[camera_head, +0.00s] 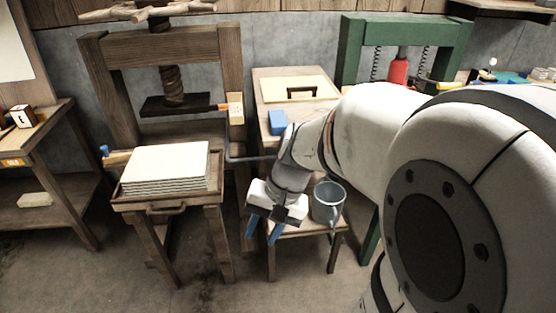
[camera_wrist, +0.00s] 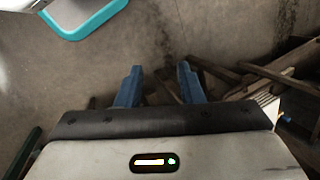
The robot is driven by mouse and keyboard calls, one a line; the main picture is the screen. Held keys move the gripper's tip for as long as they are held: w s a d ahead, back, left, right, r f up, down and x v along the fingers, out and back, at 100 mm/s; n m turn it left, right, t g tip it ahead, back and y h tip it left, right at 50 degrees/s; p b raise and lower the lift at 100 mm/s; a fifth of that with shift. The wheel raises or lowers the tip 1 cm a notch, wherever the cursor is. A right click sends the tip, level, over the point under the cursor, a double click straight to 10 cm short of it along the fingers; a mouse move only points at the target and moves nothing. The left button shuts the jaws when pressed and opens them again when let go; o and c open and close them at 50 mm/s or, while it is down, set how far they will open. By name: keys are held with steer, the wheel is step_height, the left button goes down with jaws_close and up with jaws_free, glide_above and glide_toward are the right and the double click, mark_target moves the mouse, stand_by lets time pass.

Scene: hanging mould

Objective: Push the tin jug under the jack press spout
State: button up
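The tin jug (camera_head: 328,203) is a grey metal mug-like vessel with a handle, standing upright on a low wooden stool (camera_head: 338,226) in the head view. My gripper (camera_head: 261,238) is left of the jug, apart from it, with its two blue fingers pointing down near the stool's left side. The fingers are spread with nothing between them, as the wrist view also shows (camera_wrist: 158,88). The jack press is the green frame (camera_head: 351,50) with a red jack (camera_head: 398,71) at the back right. My arm covers its lower part, and I cannot make out its spout.
A wooden table (camera_head: 264,97) with a blue block (camera_head: 278,122) is behind my gripper. The floor in front is clear.

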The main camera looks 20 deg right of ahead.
steer(key=w+d+f+m+t+y+b, duration=0.45)
steer(key=w+f+m+b, duration=0.3)
steer(key=f, duration=0.35)
steer(key=w+d+f+m+t+y+b, duration=0.3)
steer(key=w+d+f+m+b, duration=0.35)
steer(key=w+f, duration=0.3)
steer(key=m+t+h+b, duration=1.05)
steer(key=m+h, duration=0.25)
steer(key=m, duration=0.4)
glide_toward(334, 226)
steer(key=shift+w+d+r, duration=0.1)
steer(key=shift+w+d, duration=0.05)
steer(key=shift+w, duration=1.6)
steer(key=shift+w+d+r, duration=0.1)
steer(key=shift+w+d, duration=0.1)
steer(key=shift+w, duration=1.6)
steer(key=shift+w+d+r, duration=0.1)
steer(key=shift+w+d, duration=0.05)
steer(key=shift+w, duration=1.6)
steer(key=shift+c, duration=0.3)
jaws_close()
